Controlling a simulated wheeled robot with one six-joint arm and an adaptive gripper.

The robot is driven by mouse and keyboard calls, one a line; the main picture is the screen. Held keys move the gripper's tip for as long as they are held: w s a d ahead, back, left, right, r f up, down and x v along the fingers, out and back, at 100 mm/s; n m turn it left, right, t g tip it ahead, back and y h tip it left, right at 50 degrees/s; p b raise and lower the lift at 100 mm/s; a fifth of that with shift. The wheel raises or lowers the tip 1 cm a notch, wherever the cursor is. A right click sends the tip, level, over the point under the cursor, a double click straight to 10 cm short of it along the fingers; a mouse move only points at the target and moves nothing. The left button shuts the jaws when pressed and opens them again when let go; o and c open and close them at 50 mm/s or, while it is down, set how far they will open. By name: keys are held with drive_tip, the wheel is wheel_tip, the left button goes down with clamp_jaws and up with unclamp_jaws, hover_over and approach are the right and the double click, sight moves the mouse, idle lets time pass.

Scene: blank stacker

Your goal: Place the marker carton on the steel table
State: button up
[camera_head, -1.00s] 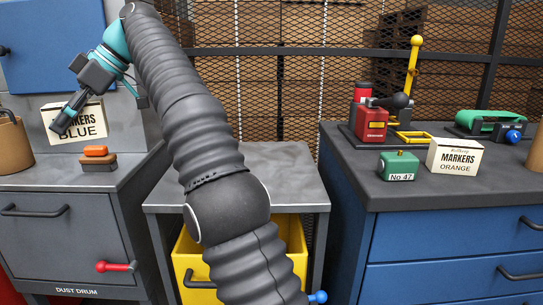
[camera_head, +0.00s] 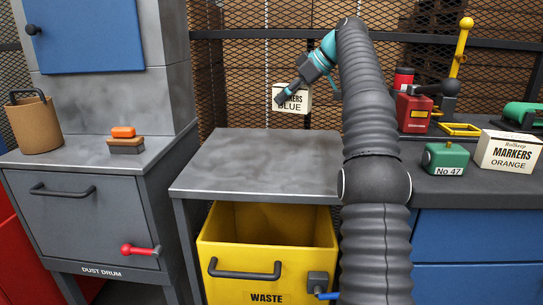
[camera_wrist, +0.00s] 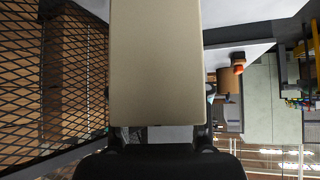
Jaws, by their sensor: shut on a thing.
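The cream marker carton (camera_head: 297,101), labelled "MARKERS BLUE", hangs in the air above the back of the steel table (camera_head: 240,165). My gripper (camera_head: 285,95) is shut on it, with a finger across its front face. The carton looks upright and apart from the tabletop. In the wrist view the carton (camera_wrist: 155,60) fills the middle and hides most of what lies beyond it. The visible part of the steel table is bare. My arm hides its right end.
A second carton (camera_head: 508,152), "MARKERS ORANGE", stands on the right bench beside a green No 47 box (camera_head: 445,159). A red device (camera_head: 413,113) is behind. An orange-topped brush (camera_head: 125,141) and brown bucket (camera_head: 34,123) stand on the dust drum. A yellow waste bin (camera_head: 268,245) is under the table.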

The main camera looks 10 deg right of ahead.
drive_tip(key=d, duration=0.2)
drive_tip(key=shift+d+f+m, duration=0.25)
drive_tip(key=shift+d+m, duration=0.05)
drive_tip(key=shift+d, duration=0.05)
drive_tip(key=a+f+b, duration=0.2)
drive_tip(key=a, duration=0.1)
drive_tip(key=s+a+f+b, duration=0.1)
drive_tip(key=a+f+b, duration=0.1)
drive_tip(key=a+b, duration=0.1)
drive_tip(key=s+a+f+b, duration=0.1)
drive_tip(key=a+f+b, duration=0.2)
drive_tip(key=a, duration=0.2)
drive_tip(key=shift+a+f, duration=0.1)
drive_tip(key=shift+f+t+b, duration=0.3)
drive_tip(key=shift+f+b, duration=0.55)
drive_tip(key=shift+f, duration=1)
drive_tip(key=shift+f, duration=0.1)
drive_tip(key=o, duration=1.2)
drive_tip(key=shift+r, duration=0.25)
drive_tip(key=p+v, duration=0.3)
drive_tip(key=v, duration=0.9)
